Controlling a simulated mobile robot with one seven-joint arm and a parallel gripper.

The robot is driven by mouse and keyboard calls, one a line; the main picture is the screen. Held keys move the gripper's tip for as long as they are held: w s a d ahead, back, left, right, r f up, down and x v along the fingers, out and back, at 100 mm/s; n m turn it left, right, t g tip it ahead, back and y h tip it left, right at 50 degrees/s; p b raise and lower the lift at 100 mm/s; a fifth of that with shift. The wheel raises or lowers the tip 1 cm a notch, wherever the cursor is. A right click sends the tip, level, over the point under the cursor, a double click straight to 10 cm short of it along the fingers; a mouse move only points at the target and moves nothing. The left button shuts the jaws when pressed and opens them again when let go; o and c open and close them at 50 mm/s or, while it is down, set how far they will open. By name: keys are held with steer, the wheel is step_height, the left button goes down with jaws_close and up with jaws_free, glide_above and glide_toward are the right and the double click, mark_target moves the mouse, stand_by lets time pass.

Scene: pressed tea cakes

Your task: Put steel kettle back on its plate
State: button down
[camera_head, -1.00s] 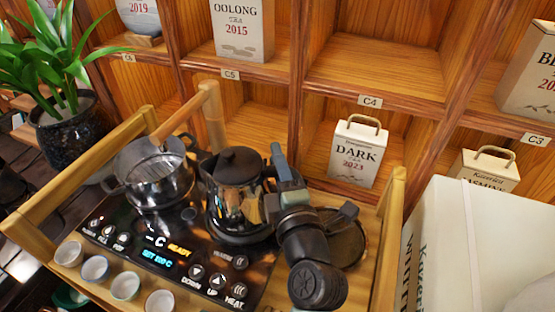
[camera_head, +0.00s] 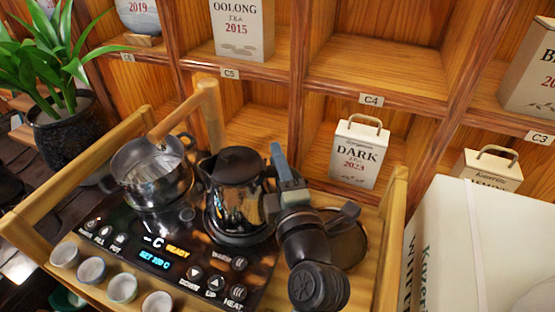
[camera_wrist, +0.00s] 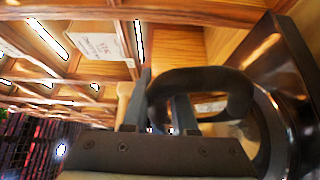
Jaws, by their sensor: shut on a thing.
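The steel kettle (camera_head: 234,196), dark and shiny with a black lid, stands upright on or just over the right part of the black control panel (camera_head: 150,236). A dark round base shows under it, but I cannot tell whether the kettle fully touches it. My gripper (camera_head: 277,183) is at the kettle's right side, shut on its handle. In the wrist view the black handle loop (camera_wrist: 205,80) passes between the fingers, and the kettle's shiny body (camera_wrist: 285,85) fills the right. The far side of the kettle is hidden.
Several small cups (camera_head: 92,269) line the front left. A wooden rail (camera_head: 392,235) bounds the right. A dark round tray (camera_head: 347,240) lies behind my wrist. Shelves with tea boxes (camera_head: 357,153) rise behind.

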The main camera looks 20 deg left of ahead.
steer(key=shift+f+b, duration=0.4)
steer(key=shift+b, duration=0.4)
